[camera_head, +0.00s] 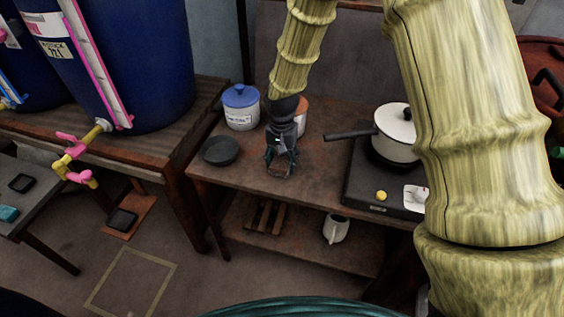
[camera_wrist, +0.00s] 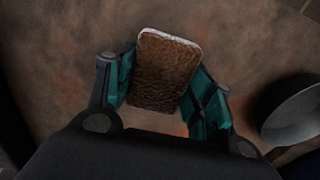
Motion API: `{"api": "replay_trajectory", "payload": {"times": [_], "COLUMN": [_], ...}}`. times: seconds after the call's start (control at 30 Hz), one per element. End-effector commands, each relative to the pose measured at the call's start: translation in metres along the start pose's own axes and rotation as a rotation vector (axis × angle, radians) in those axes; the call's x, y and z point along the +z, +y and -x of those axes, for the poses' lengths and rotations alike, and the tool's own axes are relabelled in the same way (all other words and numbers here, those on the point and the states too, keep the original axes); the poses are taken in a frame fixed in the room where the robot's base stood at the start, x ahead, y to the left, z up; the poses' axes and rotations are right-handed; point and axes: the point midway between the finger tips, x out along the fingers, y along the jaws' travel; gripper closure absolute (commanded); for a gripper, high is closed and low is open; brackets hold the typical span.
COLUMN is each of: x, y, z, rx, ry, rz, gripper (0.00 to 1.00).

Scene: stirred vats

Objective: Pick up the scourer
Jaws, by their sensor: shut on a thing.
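The scourer (camera_wrist: 165,72) is a brown, rough-textured block with a pale rim along its far edge, seen in the wrist view. My gripper (camera_wrist: 163,88) is shut on it, with one teal-padded finger against each side. In the head view my gripper (camera_head: 280,168) points down over the front part of the wooden table, and the brown scourer (camera_head: 279,171) shows small between the fingers. I cannot tell whether the scourer touches the tabletop or is just above it.
A dark round bowl (camera_head: 221,151) stands left of my gripper, with a blue-lidded jar (camera_head: 241,107) behind it. An orange-brown pot (camera_head: 301,116) is partly hidden behind the gripper. A white saucepan (camera_head: 397,134) sits on a black hob (camera_head: 365,185) to the right. The table (camera_head: 320,178) is bare between.

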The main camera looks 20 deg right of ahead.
Motion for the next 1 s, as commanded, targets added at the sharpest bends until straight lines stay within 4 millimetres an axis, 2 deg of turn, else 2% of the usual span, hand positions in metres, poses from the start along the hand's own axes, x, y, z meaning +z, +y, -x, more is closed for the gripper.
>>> {"api": "replay_trajectory", "payload": {"times": [0.17, 0.4, 0.8, 1.0], "x": [-0.001, -0.001, 0.091, 0.13], "y": [0.0, 0.0, 0.005, 0.006], "z": [0.008, 0.037, 0.043, 0.047], "rx": [-0.001, -0.001, 0.002, 0.001], "ry": [0.002, 0.002, 0.001, 0.001], "rz": [0.0, 0.0, 0.002, 0.001], "gripper": [0.71, 0.71, 0.71, 0.71]}}
